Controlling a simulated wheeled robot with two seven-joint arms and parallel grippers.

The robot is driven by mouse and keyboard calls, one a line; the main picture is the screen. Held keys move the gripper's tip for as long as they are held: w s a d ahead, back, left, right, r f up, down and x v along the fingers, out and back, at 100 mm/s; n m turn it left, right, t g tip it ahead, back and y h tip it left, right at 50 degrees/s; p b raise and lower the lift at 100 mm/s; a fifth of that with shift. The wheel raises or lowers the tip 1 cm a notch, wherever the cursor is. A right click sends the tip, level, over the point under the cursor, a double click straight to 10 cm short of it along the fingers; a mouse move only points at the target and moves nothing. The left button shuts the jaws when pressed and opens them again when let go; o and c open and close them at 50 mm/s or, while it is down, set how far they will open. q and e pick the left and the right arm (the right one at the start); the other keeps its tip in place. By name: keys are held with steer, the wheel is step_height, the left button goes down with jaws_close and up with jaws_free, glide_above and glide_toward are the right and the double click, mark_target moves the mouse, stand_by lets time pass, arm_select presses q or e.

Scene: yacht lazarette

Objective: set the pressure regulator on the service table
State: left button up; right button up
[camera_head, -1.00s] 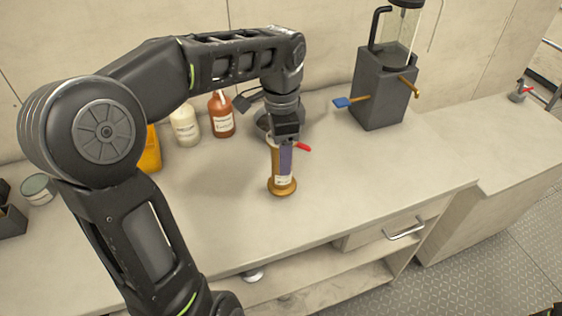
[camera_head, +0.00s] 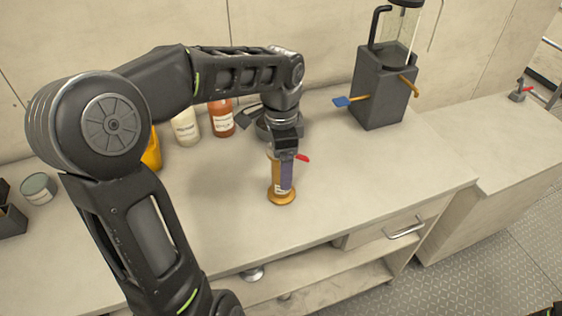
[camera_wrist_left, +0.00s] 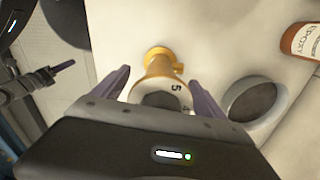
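The brass pressure regulator (camera_head: 281,197), with a round flared base and a pale label, is upright at the middle of the pale service table (camera_head: 345,195). I cannot tell whether its base touches the tabletop. A red tab (camera_head: 302,158) shows beside its upper part. My left gripper (camera_head: 287,176) points down over it, with purple fingers on either side of its body. My right gripper is out of view.
Red-brown (camera_head: 221,120) and cream (camera_head: 185,127) bottles stand behind, near a dark round dish (camera_head: 265,130). A grey machine (camera_head: 383,92) with a blue lever stands back right. A tin (camera_head: 38,188) is at left. The tabletop right of the regulator is clear.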

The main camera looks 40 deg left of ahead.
arm_select(q)
steer(key=shift+r, duration=0.15)
step_height(320, 180, up, 6)
steer(key=shift+w+f, duration=0.1)
steer(key=shift+f, duration=0.05)
step_height(320, 180, up, 6)
steer(key=p, duration=0.2)
steer(key=shift+f+p, duration=0.25)
steer(key=shift+p, duration=0.15)
steer(key=shift+r+p, duration=0.5)
steer(key=shift+p, duration=0.05)
